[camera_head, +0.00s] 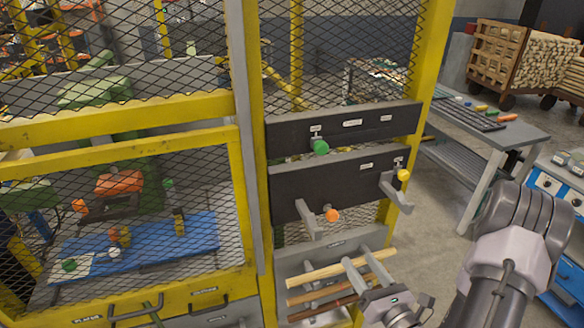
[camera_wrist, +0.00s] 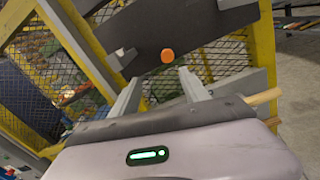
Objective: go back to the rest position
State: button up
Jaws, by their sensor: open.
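My gripper (camera_head: 357,256) is at the lower middle of the head view, in front of a rack of turned wooden rods. Its two grey fingers are apart, with nothing between them. They overlap the pale top rod (camera_head: 322,270) in the picture; I cannot tell whether they touch it. In the wrist view the fingers (camera_wrist: 160,76) are spread, pointing toward an orange knob (camera_wrist: 167,55) on a dark panel beyond the tips. A pale rod end (camera_wrist: 263,97) shows right of the gripper body. My arm comes in from the right of the head view.
A yellow-framed mesh fence (camera_head: 247,130) stands close in front. Its dark panels carry a green knob (camera_head: 320,147), a yellow knob (camera_head: 403,174) and grey brackets (camera_head: 308,220). A grey table (camera_head: 490,135) and blue drawer unit (camera_head: 565,195) stand right. Floor shows between panels and table.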

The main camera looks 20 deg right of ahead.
jog(key=s+a+r+n+g+y+b, duration=0.25)
jog(key=a+n+g+y, duration=0.25)
jog(key=a+n+y, duration=0.45)
jog(key=s+a+r+n+g+y+b, duration=0.15)
jog(key=a+r+n+g+y, duration=0.45)
jog(key=a, duration=0.6)
jog(key=s+a+f+n+g+h+b, duration=0.2)
jog(key=s+a+f+n+g+h, duration=0.1)
jog(key=s+n, duration=0.2)
jog(key=s+a+f+n+g+h+b, duration=0.3)
jog(key=s+n+g+h, duration=0.1)
jog(key=s+n, duration=0.15)
jog(key=d+r+n+t+h+b, duration=0.2)
jog(key=d+n+t+h+b, duration=0.1)
jog(key=d+n+t+h, duration=0.2)
jog(key=d+n+h, duration=0.2)
jog(key=h, duration=0.1)
jog(key=shift+w+d+n+t, duration=0.15)
jog(key=shift+d+n+t, duration=0.15)
